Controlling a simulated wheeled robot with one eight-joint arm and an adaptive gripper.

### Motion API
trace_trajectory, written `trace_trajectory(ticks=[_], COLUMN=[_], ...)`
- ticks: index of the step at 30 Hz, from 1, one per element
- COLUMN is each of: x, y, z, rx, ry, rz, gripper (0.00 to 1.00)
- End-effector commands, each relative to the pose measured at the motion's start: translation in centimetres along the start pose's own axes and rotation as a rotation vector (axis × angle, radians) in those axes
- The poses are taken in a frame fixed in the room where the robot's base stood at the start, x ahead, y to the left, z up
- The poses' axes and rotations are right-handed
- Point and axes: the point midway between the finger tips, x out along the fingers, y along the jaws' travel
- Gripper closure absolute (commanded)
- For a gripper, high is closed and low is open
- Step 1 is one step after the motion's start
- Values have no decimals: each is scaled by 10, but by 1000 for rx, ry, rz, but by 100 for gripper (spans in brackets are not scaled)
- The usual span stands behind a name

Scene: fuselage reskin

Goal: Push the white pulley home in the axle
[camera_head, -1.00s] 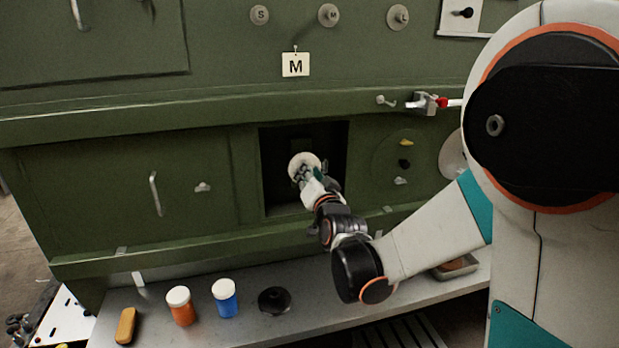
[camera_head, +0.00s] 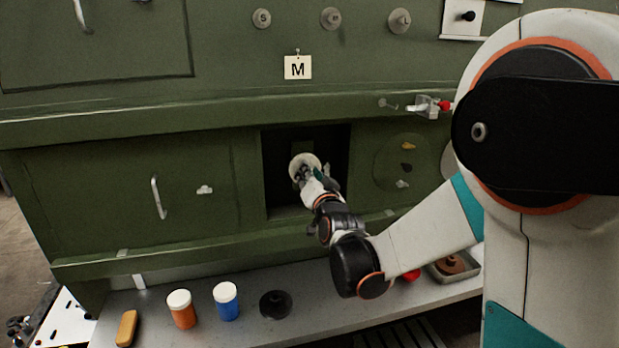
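The white pulley (camera_head: 303,160) is a pale disc inside the dark square opening (camera_head: 277,193) in the green panel. My gripper (camera_head: 306,174) reaches into the opening at the pulley's front face. Its fingers overlap the pulley, and I cannot tell whether they grip it or only touch it. The axle is hidden behind the pulley and my gripper, so how deep the pulley sits does not show.
A card marked M (camera_head: 298,67) hangs above the opening. A shelf (camera_head: 250,333) below holds an orange jar (camera_head: 182,310), a blue jar (camera_head: 227,302), a black round part (camera_head: 275,304) and a tray (camera_head: 455,286). A red-tipped clamp (camera_head: 430,106) juts out at right.

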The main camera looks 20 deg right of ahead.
Motion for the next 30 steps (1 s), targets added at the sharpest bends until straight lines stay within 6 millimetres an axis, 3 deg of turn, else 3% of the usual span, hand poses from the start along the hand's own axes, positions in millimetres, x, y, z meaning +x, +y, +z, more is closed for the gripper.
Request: trace_trajectory(ticks=[15,16,18,30], x=[10,10,9,8], y=[0,0,0,0], z=[0,0,0,0], rx=[0,0,0,0], ry=[0,0,0,0], rz=[0,0,0,0], gripper=[100,69,53,52])
